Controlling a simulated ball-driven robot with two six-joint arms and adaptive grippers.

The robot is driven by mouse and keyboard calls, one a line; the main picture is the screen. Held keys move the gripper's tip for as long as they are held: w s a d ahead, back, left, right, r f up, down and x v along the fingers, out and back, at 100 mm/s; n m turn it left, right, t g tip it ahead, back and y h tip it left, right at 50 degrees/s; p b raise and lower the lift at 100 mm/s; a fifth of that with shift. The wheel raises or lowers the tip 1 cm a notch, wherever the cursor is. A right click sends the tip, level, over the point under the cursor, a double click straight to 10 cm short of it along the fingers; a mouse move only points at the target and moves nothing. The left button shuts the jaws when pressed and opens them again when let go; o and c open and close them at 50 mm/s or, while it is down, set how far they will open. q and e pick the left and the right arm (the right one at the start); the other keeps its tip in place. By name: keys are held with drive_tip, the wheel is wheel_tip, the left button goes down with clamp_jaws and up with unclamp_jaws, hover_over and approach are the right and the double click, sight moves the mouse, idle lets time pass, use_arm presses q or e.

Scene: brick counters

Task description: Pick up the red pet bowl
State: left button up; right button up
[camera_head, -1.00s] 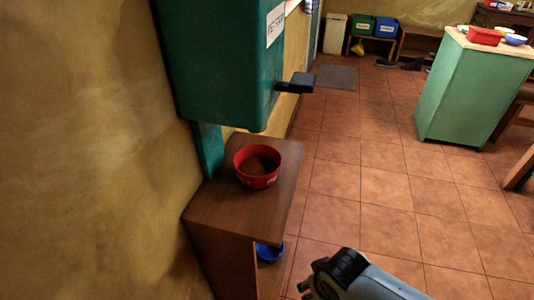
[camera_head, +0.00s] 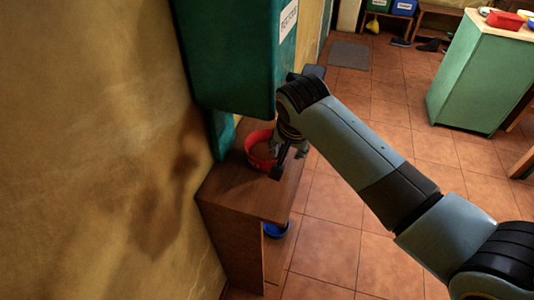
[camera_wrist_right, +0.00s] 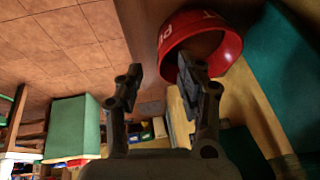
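The red pet bowl (camera_head: 259,161) stands on top of a small wooden stand, under the green dispenser; brown contents show inside it. My right gripper (camera_head: 287,165) is at the bowl's right side, with its fingers pointing down. In the right wrist view the bowl (camera_wrist_right: 228,47) shows white lettering. There the fingers of my right gripper (camera_wrist_right: 163,80) are apart: one overlaps the bowl's opening, the other is outside its wall. Whether either touches the bowl is unclear. My gripper and arm hide the bowl's right part in the head view. My left gripper is out of view.
The green dispenser (camera_head: 235,60) hangs close above the wooden stand (camera_head: 240,198), beside the yellow wall. A blue bowl (camera_head: 276,229) sits on the stand's lower level. A green counter (camera_head: 475,80) stands at the right; the tiled floor between is clear.

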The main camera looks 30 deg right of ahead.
sight(268, 152)
drive_tip(key=x, duration=0.3)
drive_tip(key=w+x, duration=0.1)
drive_tip(key=x, duration=0.1)
drive_tip(key=shift+w+d+b, duration=0.15)
drive_tip(key=shift+d+b, duration=0.2)
drive_tip(key=shift+d, duration=0.05)
clamp_jaws()
